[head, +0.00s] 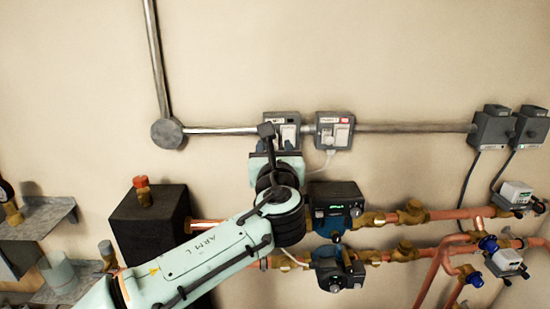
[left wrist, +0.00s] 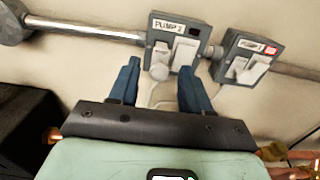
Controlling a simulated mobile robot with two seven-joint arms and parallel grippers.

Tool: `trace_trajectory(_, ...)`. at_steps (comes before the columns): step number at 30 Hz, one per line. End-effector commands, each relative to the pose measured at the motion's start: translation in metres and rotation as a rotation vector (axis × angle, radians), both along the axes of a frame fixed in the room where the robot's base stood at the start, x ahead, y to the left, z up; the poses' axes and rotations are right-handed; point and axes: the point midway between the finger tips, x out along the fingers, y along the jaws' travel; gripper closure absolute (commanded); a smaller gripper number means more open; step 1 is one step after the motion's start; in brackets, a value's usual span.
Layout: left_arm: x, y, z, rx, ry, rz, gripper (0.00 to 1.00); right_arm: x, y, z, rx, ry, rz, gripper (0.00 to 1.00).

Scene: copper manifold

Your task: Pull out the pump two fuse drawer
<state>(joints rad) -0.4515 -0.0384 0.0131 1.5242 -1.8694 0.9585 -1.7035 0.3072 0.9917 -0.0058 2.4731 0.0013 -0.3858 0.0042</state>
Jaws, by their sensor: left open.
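The pump two fused unit (left wrist: 178,45) is a grey wall box with a white label that appears to read PUMP 2. Its white front holds a switch and the small fuse drawer, and I cannot clearly tell these parts apart. It also shows in the head view (head: 289,118), partly covered by my left wrist. My left gripper (left wrist: 159,68) is open, its two blue fingers pointing at the lower part of this box with nothing between them. In the head view the fingers are mostly hidden behind my wrist. My right gripper is in neither view.
A similar grey box (head: 334,131) with a red mark is just right. Conduit (head: 405,128) joins the boxes along the wall. Below are a black tank (head: 152,222), two blue pumps (head: 336,208) and copper pipes (head: 458,214).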

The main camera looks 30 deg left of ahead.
Motion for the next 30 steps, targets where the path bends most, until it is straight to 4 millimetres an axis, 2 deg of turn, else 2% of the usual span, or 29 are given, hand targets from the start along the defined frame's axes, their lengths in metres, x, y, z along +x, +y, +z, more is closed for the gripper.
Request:
trace_trajectory(5,-0.021,-0.013,-0.001,-0.001,-0.002,-0.004,0.52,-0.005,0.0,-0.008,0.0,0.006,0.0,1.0)
trace_trajectory(12,-0.068,-0.042,-0.001,0.0,-0.002,-0.004,0.52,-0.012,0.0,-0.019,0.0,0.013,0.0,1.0)
trace_trajectory(18,-0.098,-0.061,-0.001,-0.001,-0.001,-0.004,0.52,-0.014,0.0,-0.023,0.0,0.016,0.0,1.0)
trace_trajectory(24,-0.112,-0.069,0.0,0.0,0.0,-0.001,0.52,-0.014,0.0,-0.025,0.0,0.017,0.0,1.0)
trace_trajectory(30,-0.113,-0.069,0.0,0.0,0.0,-0.001,0.52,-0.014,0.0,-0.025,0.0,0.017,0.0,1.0)
